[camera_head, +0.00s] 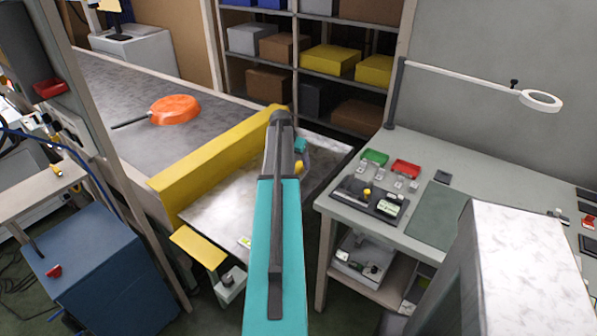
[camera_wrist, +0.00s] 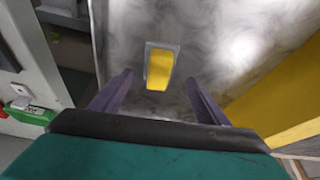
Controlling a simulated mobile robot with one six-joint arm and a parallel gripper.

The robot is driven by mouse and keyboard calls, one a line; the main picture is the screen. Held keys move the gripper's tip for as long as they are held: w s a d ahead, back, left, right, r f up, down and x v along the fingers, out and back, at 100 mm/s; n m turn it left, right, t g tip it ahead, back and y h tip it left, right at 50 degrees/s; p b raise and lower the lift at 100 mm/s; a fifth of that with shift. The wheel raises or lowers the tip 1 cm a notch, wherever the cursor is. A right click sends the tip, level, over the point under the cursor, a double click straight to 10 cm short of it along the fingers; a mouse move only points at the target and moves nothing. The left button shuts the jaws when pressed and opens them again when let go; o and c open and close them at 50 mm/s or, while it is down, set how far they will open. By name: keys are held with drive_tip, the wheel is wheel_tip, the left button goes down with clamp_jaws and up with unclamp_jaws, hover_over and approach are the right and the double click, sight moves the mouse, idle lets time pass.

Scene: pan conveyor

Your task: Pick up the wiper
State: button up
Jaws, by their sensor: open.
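A yellow block with a grey rim, which looks like the wiper (camera_wrist: 159,69), is on the shiny metal surface (camera_wrist: 215,25) in the wrist view. My gripper (camera_wrist: 159,77) is open, with one dark finger on each side of the block in the picture. No contact shows, and I cannot tell how far above it the fingertips are. In the head view my arm hides most of the gripper area, and a small yellow piece (camera_head: 299,167) shows just right of the arm's end.
A yellow barrier (camera_head: 205,160) borders the metal table (camera_head: 215,205) on the left. Beyond it an orange pan (camera_head: 174,110) lies on the conveyor (camera_head: 105,80). A grey workbench (camera_head: 455,165) with small trays stands at right. Shelves with boxes are behind.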

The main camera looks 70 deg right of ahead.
sight(298, 166)
drive_tip(key=shift+d+f, duration=0.15)
drive_tip(key=shift+f, duration=0.1)
drive_tip(key=shift+p+x, duration=0.8)
drive_tip(key=shift+x, duration=0.95)
drive_tip(key=shift+s+d+f, duration=0.15)
drive_tip(key=shift+d+f, duration=0.25)
drive_tip(key=shift+f, duration=0.25)
drive_tip(key=c, duration=1.2)
drive_tip(key=shift+r, duration=0.25)
